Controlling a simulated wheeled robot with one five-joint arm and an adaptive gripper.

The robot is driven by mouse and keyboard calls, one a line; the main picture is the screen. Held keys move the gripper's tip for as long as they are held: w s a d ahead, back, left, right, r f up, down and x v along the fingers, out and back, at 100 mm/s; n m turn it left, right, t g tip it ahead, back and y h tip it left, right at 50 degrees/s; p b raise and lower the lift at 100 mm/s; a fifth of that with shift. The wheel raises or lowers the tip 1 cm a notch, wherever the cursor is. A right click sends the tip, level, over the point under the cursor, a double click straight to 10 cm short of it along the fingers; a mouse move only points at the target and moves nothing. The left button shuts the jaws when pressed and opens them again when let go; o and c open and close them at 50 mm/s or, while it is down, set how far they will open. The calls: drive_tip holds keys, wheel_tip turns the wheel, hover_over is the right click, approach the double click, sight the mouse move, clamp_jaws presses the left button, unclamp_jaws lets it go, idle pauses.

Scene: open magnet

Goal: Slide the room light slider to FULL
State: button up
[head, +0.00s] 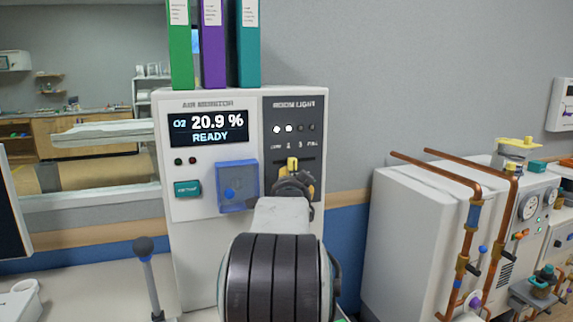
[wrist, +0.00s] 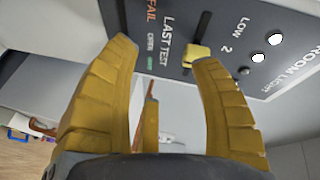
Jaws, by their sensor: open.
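The room light slider has a yellow knob (head: 292,164) on a dark panel (head: 312,110) at the monitor's right side. The knob stands near the mark 2 on a horizontal slot, with LOW at the left end. Two of the lamps above the scale are lit. In the wrist view the yellow knob (wrist: 196,55) is beside the tip of the right finger; contact cannot be told. My gripper (wrist: 163,55) is open, with its yellow fingers spread and nothing between their tips. In the head view my gripper (head: 293,186) is just below the knob, partly hidden by my arm.
The air monitor (head: 190,240) shows 20.9 % and READY. A blue cover (head: 237,187) and a green button (head: 187,188) are left of the slider. Several binders (head: 212,45) stand on top. Copper pipes (head: 470,220) and a white cabinet (head: 400,230) are at right.

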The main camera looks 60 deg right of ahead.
sight(293, 166)
wheel_tip(293, 166, up, 4)
drive_tip(key=m, duration=0.2)
drive_tip(key=m+h, duration=0.1)
drive_tip(key=m, duration=0.1)
drive_tip(key=shift+w+d+f+m+t, duration=0.1)
drive_tip(key=shift+d+m+t, duration=0.05)
drive_tip(key=shift+m+t, duration=0.2)
drive_tip(key=shift+p+x, duration=1.75)
drive_tip(key=shift+x, duration=1.8)
drive_tip(key=shift+c, duration=0.4)
clamp_jaws()
